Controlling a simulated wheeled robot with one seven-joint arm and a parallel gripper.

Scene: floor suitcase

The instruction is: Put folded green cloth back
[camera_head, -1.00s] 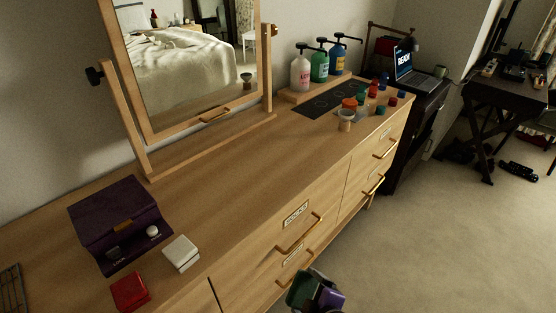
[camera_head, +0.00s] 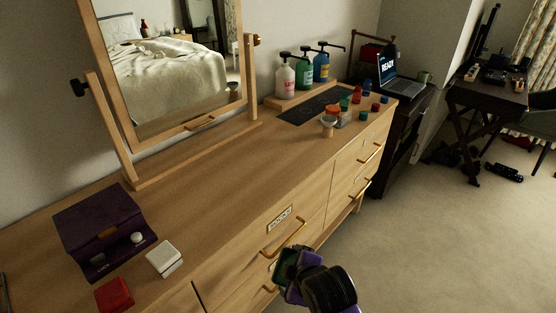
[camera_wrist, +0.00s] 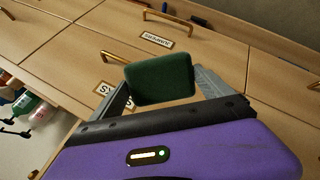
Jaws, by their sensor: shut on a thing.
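The folded green cloth (camera_head: 284,265) is a dark green, rounded pad held at the end of my arm. My gripper (camera_head: 288,263) is shut on it in front of the dresser's drawer fronts. In the wrist view the cloth (camera_wrist: 160,79) sits between the two grey fingers of my gripper (camera_wrist: 165,88), clear of the drawers behind it. The dresser (camera_head: 215,185) is light wood with brass handles and white drawer labels (camera_head: 279,218). All the drawers in view look shut. My gripper hides part of the lower drawer front.
On the dresser top are a purple box (camera_head: 103,225), a white box (camera_head: 164,258), a red box (camera_head: 114,295), a tilted mirror (camera_head: 175,70), pump bottles (camera_head: 306,70) and several small coloured items. Carpet floor (camera_head: 440,240) is open to the right.

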